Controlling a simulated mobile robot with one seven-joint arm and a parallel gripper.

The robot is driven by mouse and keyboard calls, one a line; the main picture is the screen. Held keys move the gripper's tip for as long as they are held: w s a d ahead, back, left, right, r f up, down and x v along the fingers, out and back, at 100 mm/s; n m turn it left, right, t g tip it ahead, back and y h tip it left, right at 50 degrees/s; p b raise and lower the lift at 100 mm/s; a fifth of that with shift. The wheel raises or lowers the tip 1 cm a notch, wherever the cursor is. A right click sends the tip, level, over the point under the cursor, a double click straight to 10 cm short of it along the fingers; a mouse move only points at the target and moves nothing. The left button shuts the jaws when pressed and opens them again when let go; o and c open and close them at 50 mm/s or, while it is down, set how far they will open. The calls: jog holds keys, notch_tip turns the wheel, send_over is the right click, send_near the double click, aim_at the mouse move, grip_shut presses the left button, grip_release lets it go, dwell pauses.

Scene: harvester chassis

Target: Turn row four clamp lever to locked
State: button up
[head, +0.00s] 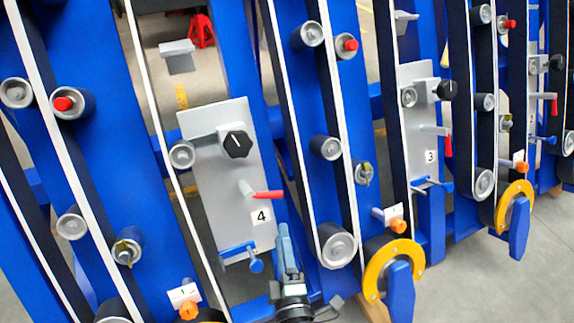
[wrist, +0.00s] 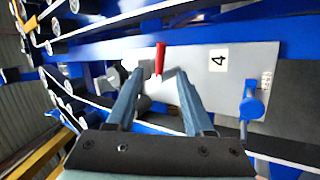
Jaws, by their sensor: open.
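The row four panel (head: 212,196) is a grey plate with a "4" label (head: 261,216). It carries a black knob (head: 237,144), a red lever (head: 266,195) on a grey mount and a blue lever (head: 240,252) with a round blue end near the bottom. My gripper (head: 285,236) is by the panel's lower right edge in the head view. In the wrist view my gripper (wrist: 160,82) is open and empty, its fingertips either side of the line to the red lever (wrist: 160,58). The blue lever (wrist: 252,104) is off to the right, apart from the fingers. Contact with the red lever cannot be told.
The row three panel (head: 420,145) has a like set of controls. Blue beams, white-edged belts and grey rollers (head: 337,246) flank the panel. A yellow ring guard (head: 382,262) with a blue arm stands lower right. Small print beside the blue lever is unreadable.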

aim_at(274, 192)
jog(key=shift+w+a+r+b, duration=0.15)
jog(key=shift+w+b, duration=0.8)
jog(key=shift+w, duration=1.15)
jog(key=shift+w+a+f+b, duration=0.15)
jog(key=shift+w+b, duration=0.85)
jog(key=shift+w, duration=1.15)
jog(key=shift+w+a+r+b, duration=0.2)
jog(key=shift+w+b, duration=0.75)
jog(key=shift+w, duration=1.15)
jog(key=shift+f, duration=0.1)
grip_shut()
